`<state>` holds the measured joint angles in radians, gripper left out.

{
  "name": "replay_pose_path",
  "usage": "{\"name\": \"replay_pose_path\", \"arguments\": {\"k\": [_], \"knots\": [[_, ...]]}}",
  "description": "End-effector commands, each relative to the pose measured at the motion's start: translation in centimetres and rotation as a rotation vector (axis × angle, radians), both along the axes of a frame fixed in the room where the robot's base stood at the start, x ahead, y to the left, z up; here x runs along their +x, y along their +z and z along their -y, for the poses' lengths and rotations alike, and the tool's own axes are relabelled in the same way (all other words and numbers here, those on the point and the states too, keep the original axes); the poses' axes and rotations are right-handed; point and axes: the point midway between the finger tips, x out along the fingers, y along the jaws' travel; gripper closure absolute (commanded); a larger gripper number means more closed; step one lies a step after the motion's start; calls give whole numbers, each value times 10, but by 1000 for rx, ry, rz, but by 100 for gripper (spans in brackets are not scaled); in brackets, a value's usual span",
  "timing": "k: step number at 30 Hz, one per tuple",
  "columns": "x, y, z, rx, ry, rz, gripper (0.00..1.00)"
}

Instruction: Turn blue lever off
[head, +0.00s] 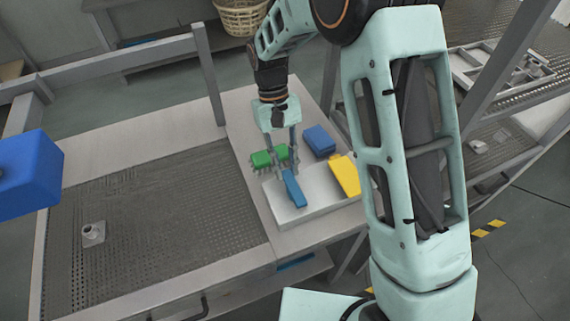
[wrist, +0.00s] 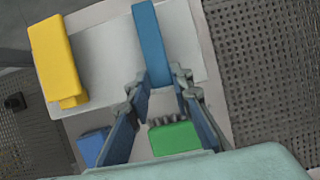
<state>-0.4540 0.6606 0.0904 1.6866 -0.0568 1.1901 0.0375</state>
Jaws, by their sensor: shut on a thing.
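The blue lever (head: 294,188) is a long flat bar on a white panel (head: 320,208) at the front of the bench. It also shows in the wrist view (wrist: 151,42), running up from between the fingertips. My gripper (head: 284,168) points down at the lever's far end. In the wrist view, my gripper (wrist: 157,82) has one finger on each side of the lever's near end, closed on it. In the head view the fingers partly hide that end.
A yellow lever (head: 345,175) sits on the panel to the right. A perforated surface (head: 150,220) spreads to the left. A large blue object (head: 28,175) hangs at far left.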

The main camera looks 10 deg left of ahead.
Motion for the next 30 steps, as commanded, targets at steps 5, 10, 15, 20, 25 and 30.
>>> {"name": "replay_pose_path", "arguments": {"k": [5, 10, 15, 20, 25, 30], "knots": [[1, 0, 0, -1, -4, 2, 100], [1, 1, 1, -1, -4, 2, 70], [0, 0, 0, 0, -2, 1, 62], [0, 0, 0, 0, -1, 0, 62], [6, 12, -3, 2, -1, 4, 62], [17, 44, -9, 2, -2, 6, 62]]}}
